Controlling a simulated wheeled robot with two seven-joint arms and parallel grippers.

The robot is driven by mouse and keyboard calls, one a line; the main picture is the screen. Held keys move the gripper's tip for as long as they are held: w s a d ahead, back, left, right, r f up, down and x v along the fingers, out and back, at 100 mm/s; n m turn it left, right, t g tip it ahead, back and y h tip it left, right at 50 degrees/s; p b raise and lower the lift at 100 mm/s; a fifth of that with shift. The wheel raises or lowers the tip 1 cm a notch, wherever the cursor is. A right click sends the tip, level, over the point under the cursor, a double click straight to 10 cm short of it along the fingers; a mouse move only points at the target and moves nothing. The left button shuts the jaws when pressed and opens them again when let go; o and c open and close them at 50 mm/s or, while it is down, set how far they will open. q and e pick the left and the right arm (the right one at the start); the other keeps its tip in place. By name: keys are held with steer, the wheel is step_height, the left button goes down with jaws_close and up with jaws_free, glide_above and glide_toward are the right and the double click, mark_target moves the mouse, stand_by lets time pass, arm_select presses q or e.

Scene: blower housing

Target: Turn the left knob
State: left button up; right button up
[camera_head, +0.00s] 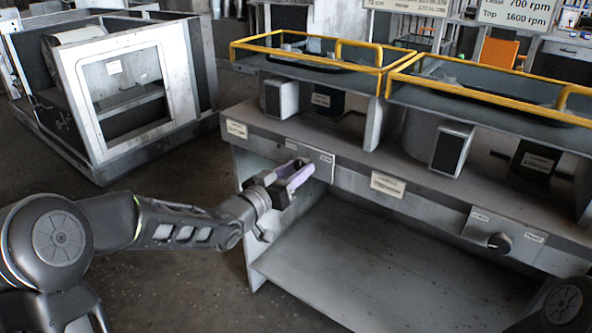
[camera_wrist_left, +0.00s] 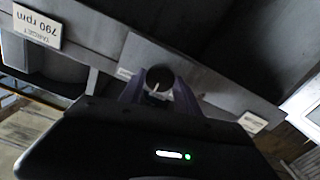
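The left knob (camera_wrist_left: 159,79) is a round dark knob with a pale mark, on the grey housing's front panel. In the left wrist view it shows between the two purple fingertips of my left gripper (camera_wrist_left: 159,88). The fingers stand apart, one on each side of the knob; I cannot tell whether they touch it. In the head view my left gripper (camera_head: 300,172) is up against the left control plate (camera_head: 322,163) and hides that knob. My right gripper is not in view.
A second knob (camera_head: 499,242) sits on the right control plate. A "Target 790 rpm" label (camera_wrist_left: 37,25) shows in the wrist view. Yellow rails (camera_head: 480,97) edge the housing's top trays. An open shelf lies below the panel. A separate metal frame (camera_head: 125,90) stands at left.

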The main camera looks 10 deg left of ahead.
arm_select(q)
steer(key=o, duration=0.4)
steer(key=shift+o, duration=0.2)
steer(key=v, duration=0.8)
steer(key=shift+p, duration=0.35)
